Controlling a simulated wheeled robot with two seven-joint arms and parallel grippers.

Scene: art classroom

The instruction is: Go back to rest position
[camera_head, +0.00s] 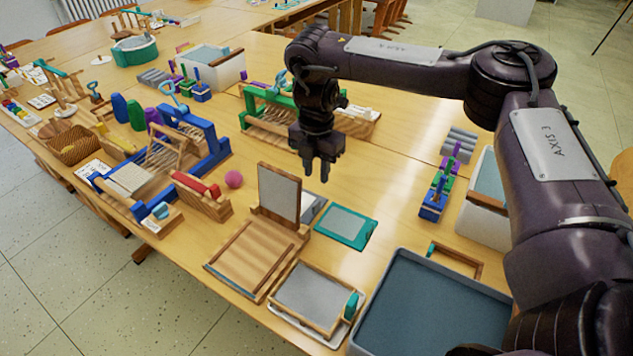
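My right arm comes in from the right edge and reaches left over the wooden table (385,205). My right gripper (316,178) hangs at its end, pointing down above the middle of the table. Its two dark fingers show close to each other, with a small gap between the tips that I cannot judge well. I see nothing held between them. A green wooden frame (252,105) stands behind the gripper, partly hidden by it. My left arm and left gripper do not show.
A wooden press with a grey plate (279,194), a teal-framed screen (346,226) and a large blue-grey tray (425,310) lie in front of the gripper. A blue loom (205,135) and pink ball (234,179) are left. Bare table shows right of the gripper.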

